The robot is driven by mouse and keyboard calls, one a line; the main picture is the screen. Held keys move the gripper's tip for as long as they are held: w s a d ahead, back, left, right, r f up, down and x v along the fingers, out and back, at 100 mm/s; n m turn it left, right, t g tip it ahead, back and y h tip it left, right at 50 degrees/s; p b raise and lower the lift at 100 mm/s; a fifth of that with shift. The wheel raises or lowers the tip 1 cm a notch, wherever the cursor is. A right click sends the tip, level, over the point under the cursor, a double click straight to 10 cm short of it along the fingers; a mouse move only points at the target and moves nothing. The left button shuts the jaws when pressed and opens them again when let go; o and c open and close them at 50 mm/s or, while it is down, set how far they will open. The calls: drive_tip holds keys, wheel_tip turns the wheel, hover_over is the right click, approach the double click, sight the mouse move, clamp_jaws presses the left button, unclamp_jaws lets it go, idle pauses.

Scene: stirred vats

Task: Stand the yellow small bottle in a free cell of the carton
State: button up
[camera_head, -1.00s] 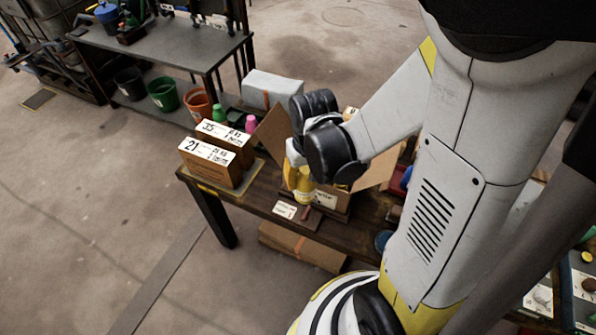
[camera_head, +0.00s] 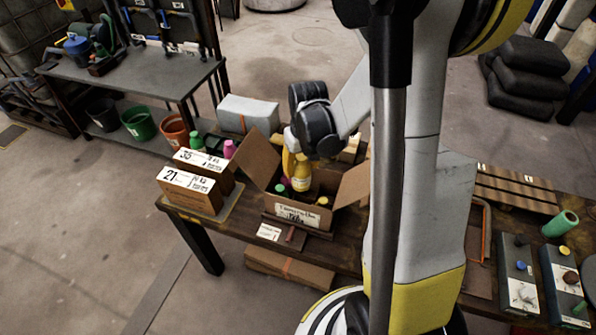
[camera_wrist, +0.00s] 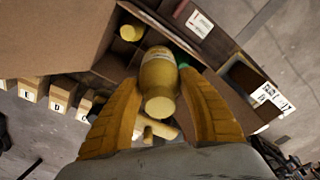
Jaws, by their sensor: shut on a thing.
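The yellow small bottle (camera_head: 301,174) is held by my gripper (camera_head: 291,163) over the open carton (camera_head: 330,221), roughly upright in the head view. In the wrist view the bottle (camera_wrist: 158,78) lies between the two yellow fingers, which are shut on it. The carton has its flaps folded out and a label on its front. Inside it a green cap (camera_head: 280,189) and a yellow cap (camera_head: 322,201) show. The wrist view also shows a yellow-topped bottle (camera_wrist: 131,32) in a cell and a bit of green beside the held bottle. Whether the held bottle's base is inside a cell is hidden.
Two brown boxes marked 35 (camera_head: 205,165) and 21 (camera_head: 187,191) stand left of the carton. A green bottle (camera_head: 196,141) and a pink bottle (camera_head: 229,149) stand behind them. A card (camera_head: 269,231) lies before the carton. Control boxes (camera_head: 518,275) stand at the right.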

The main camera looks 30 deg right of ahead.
idle(0.4)
drive_tip(key=shift+f+b, duration=0.95)
drive_tip(key=shift+f, duration=0.15)
drive_tip(key=shift+f+b, duration=1.25)
drive_tip(key=shift+f+b, duration=0.9)
drive_tip(key=shift+f, duration=0.05)
drive_tip(key=shift+f, duration=0.15)
drive_tip(key=shift+f+b, duration=0.7)
drive_tip(key=shift+b, duration=0.15)
